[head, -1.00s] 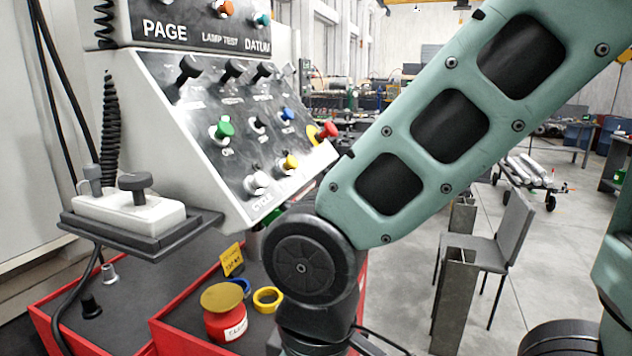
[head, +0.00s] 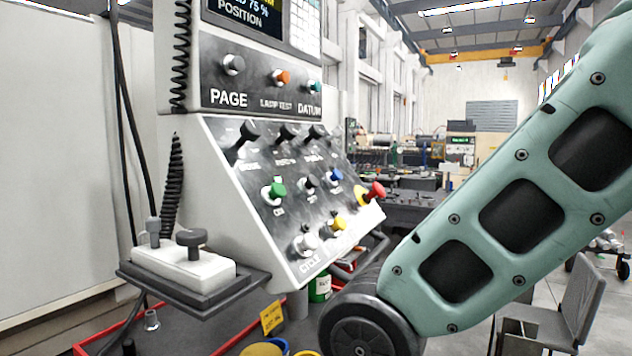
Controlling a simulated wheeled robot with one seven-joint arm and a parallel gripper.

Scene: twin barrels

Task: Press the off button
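The sloped grey control panel (head: 262,215) stands left of centre in the head view. Its middle row has a green button (head: 274,193) with a label that looks like ON, a small black button (head: 311,183) and a blue button (head: 335,176). The label under the black button is too small to read, so I cannot confirm which one is OFF. A red mushroom button (head: 375,192) on a yellow base sits at the right edge. A white button (head: 305,241) and a yellow button (head: 338,223) are below. My gripper is out of view; only my arm links show.
Above are black switches, the PAGE knob (head: 232,65), an orange button (head: 282,77) and a screen (head: 243,12). A shelf (head: 200,300) with a white switch box (head: 187,270) juts out at lower left. A grey chair (head: 578,305) stands at lower right.

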